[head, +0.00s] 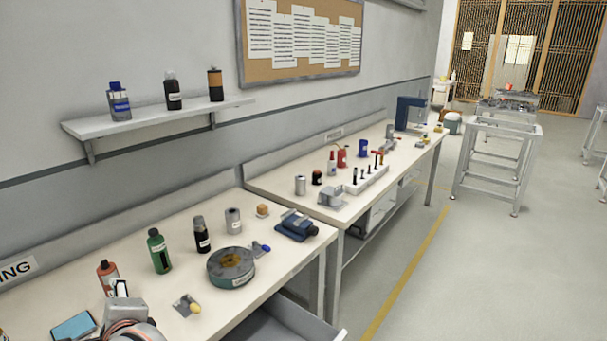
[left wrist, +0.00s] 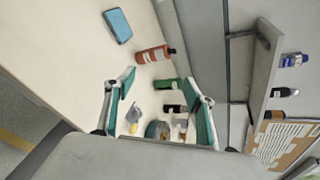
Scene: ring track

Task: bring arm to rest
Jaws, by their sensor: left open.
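My left gripper (left wrist: 160,78) is in the left wrist view, with its two teal-padded fingers spread wide. Nothing is held between them. Beyond and between the fingers I see bench items: a green bottle (left wrist: 167,85), a dark bottle (left wrist: 173,108) and a round tin (left wrist: 154,130). An orange bottle (left wrist: 154,54) lies just past the fingertips in that view. My right gripper is in neither view.
The near bench (head: 150,322) holds the orange bottle (head: 107,274), green bottle (head: 158,252), round tin (head: 231,270), blue box (head: 74,327) and a blue vise-like tool (head: 297,225). A wall shelf (head: 160,118) carries several bottles. A drawer (head: 285,322) stands open.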

